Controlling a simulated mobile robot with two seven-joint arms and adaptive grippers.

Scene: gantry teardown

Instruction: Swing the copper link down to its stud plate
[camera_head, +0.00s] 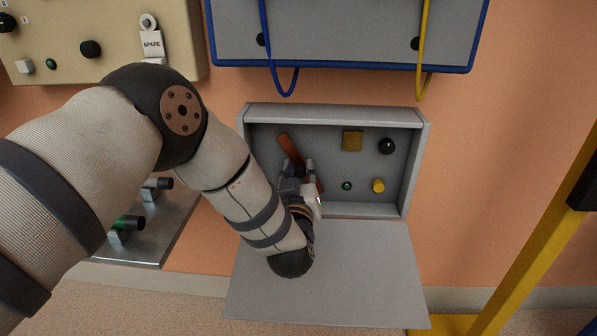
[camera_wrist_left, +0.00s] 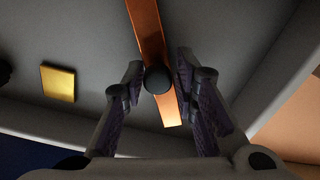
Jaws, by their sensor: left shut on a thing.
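The copper link (camera_head: 289,147) is a flat orange-brown bar inside the open grey wall box. It lies tilted, its upper end to the left, and my gripper hides its middle. My left gripper (camera_head: 297,167) reaches into the box and is shut on the link. In the left wrist view the fingers (camera_wrist_left: 160,82) stand on either side of the link (camera_wrist_left: 147,30) and its round black knob (camera_wrist_left: 159,79). A square brass plate (camera_head: 352,141), possibly the stud plate, is on the back panel to the right of the link; it also shows in the wrist view (camera_wrist_left: 58,83).
The box also holds a black knob (camera_head: 386,146), a yellow button (camera_head: 378,185) and a small green one (camera_head: 347,185). Its lid (camera_head: 350,275) hangs open below. A blue-edged cabinet (camera_head: 345,30) with blue and yellow cables is above. A yellow post (camera_head: 530,235) stands right.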

